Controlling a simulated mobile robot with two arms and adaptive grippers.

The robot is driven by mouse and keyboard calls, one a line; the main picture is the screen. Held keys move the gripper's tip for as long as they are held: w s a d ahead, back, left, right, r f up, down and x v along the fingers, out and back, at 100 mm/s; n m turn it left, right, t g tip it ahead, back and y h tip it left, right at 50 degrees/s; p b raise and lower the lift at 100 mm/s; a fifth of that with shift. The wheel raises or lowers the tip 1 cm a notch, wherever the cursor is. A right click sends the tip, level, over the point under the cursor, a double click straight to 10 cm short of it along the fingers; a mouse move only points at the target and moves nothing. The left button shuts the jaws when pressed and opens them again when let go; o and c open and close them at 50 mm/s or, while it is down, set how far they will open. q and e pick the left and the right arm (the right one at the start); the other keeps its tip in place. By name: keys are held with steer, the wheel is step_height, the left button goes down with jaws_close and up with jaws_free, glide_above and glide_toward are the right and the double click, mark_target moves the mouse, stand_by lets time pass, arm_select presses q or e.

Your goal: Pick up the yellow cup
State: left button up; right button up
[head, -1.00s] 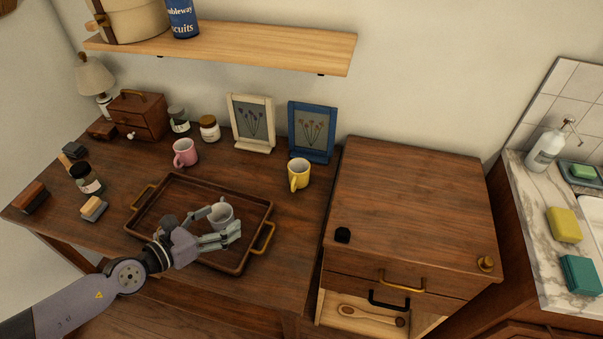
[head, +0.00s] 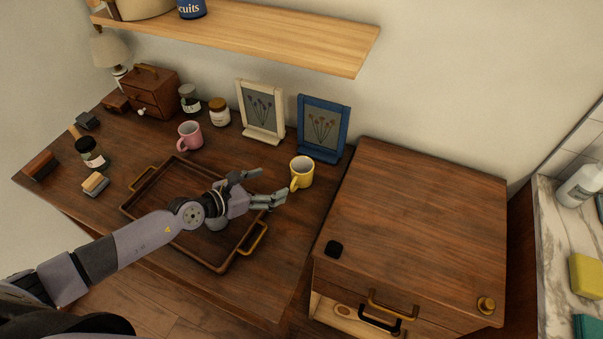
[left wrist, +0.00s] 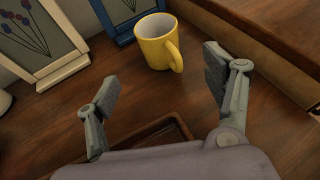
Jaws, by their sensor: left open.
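The yellow cup (head: 303,172) stands upright on the dark wooden desk, in front of the blue picture frame. Its handle points toward the front left in the head view. My left gripper (head: 268,187) is open and empty, just left of the cup and above the tray's right side. In the left wrist view the cup (left wrist: 158,42) stands beyond the two spread fingers (left wrist: 165,85), nearer the right one, with its handle toward that finger. The fingers seem apart from the cup. My right gripper is not in view.
A pink mug (head: 190,135), white frame (head: 261,110) and blue frame (head: 323,127) stand behind. A raised wooden cabinet (head: 420,225) borders the desk on the right.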

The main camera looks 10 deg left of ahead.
mark_target(294, 175)
arm_select(q)
steer(key=x, duration=0.5)
steer(key=shift+w+d+f, duration=0.1)
steer(key=shift+w+d, duration=0.05)
steer(key=shift+w+d+f+b, duration=0.15)
steer(key=shift+w+d+b, duration=0.05)
steer(key=shift+w+b, duration=0.1)
steer(key=b+x, duration=0.1)
steer(key=x, duration=0.4)
steer(key=shift+f, duration=0.15)
steer(key=shift+a, duration=0.1)
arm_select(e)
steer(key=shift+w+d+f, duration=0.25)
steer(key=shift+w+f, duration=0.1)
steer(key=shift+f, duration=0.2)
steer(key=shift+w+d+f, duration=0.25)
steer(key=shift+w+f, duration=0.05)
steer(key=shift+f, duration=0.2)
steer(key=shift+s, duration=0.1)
arm_select(q)
steer(key=shift+c, duration=0.7)
steer(key=c, duration=1.2)
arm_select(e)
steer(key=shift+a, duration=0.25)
